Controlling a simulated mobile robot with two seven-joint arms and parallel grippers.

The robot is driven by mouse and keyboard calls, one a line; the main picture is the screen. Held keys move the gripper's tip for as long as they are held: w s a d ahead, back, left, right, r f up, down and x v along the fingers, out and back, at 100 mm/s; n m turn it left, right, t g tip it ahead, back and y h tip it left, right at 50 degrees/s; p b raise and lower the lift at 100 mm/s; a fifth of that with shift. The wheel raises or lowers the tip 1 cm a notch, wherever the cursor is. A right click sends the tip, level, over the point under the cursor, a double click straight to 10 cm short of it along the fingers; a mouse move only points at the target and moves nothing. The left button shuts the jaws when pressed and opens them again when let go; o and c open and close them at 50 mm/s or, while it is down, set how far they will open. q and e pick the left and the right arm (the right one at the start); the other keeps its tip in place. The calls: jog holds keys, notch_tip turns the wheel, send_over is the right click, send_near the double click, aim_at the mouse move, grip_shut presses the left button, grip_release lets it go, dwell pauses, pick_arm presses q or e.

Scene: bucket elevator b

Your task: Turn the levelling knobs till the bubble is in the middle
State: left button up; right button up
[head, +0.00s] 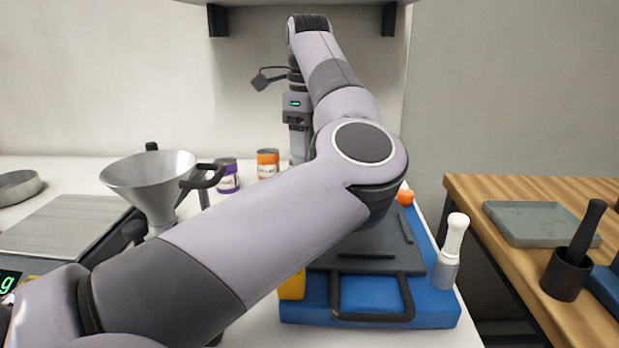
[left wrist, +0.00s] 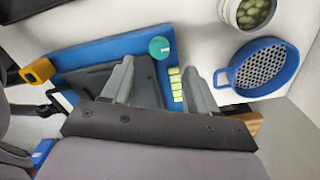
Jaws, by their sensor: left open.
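A blue base (head: 440,310) with a dark plate on top stands on the white bench; my left arm covers much of it in the head view. An orange knob (head: 405,196) shows at its back right and a yellow part (head: 292,287) at its front left. In the left wrist view, a teal knob (left wrist: 159,48) sits at the blue base's edge, beyond the fingertips of my left gripper (left wrist: 157,75). That gripper is open, with nothing between its fingers. A pale yellow-green segmented strip (left wrist: 175,85) is beside one finger; I cannot make out a bubble. My right gripper is out of view.
A metal funnel (head: 150,185) and scale (head: 60,225) stand left, with purple (head: 228,178) and orange-labelled (head: 268,163) jars behind. A white-topped grey tool (head: 450,250) stands at the base's right. A blue sieve (left wrist: 258,70) is nearby. A wooden table (head: 480,200) is right.

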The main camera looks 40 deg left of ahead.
pick_arm(q)
notch_tip(320, 180, down, 7)
jog(key=shift+r+b, duration=0.1)
jog(key=shift+b, duration=0.5)
jog(key=shift+c, duration=0.2)
jog(key=c, duration=1)
